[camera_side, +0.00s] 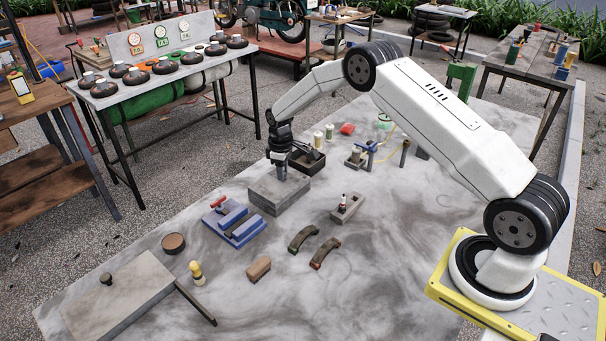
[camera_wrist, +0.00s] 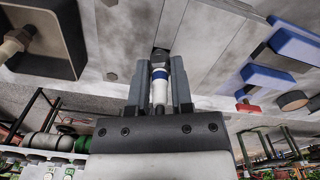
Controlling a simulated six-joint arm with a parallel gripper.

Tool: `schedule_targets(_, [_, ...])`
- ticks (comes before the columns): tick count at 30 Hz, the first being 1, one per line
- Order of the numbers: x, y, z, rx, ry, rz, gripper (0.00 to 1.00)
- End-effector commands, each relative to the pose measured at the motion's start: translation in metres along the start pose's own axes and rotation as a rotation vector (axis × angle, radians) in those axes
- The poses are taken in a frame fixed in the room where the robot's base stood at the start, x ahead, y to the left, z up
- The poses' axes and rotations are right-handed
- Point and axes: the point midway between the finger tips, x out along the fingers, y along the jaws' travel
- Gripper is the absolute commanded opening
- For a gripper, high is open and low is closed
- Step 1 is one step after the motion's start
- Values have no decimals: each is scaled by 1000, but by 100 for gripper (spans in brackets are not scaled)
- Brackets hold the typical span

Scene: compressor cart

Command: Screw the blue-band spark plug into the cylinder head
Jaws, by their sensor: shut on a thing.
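The blue-band spark plug (camera_wrist: 159,92) shows in the wrist view with its white body and blue band between my fingers. My gripper (camera_wrist: 160,78) is shut on it. In the side view my gripper (camera_side: 281,170) points down at the grey block that looks like the cylinder head (camera_side: 279,196). The fingers are at or just above the block's top, and the plug cannot be made out there. In the wrist view the block's grey face (camera_wrist: 215,35) lies beyond the fingertips. The plug's far end and the hole are too unclear to tell how far it is seated.
A dark tray (camera_side: 313,163) stands close behind the block. A blue vise (camera_side: 235,224) is at its left front. A grey holder with a red-banded plug (camera_side: 346,208) is to the right. Two curved brake shoes (camera_side: 303,239) lie in front. The right front table is clear.

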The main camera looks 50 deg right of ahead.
Motion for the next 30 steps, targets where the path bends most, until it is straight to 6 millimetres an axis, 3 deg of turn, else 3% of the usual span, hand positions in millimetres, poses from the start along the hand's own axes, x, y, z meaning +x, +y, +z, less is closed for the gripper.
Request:
schedule_targets(12, [0,0,0,28,-2,-1,0])
schedule_targets(30, [1,0,0,396,-2,-1,0])
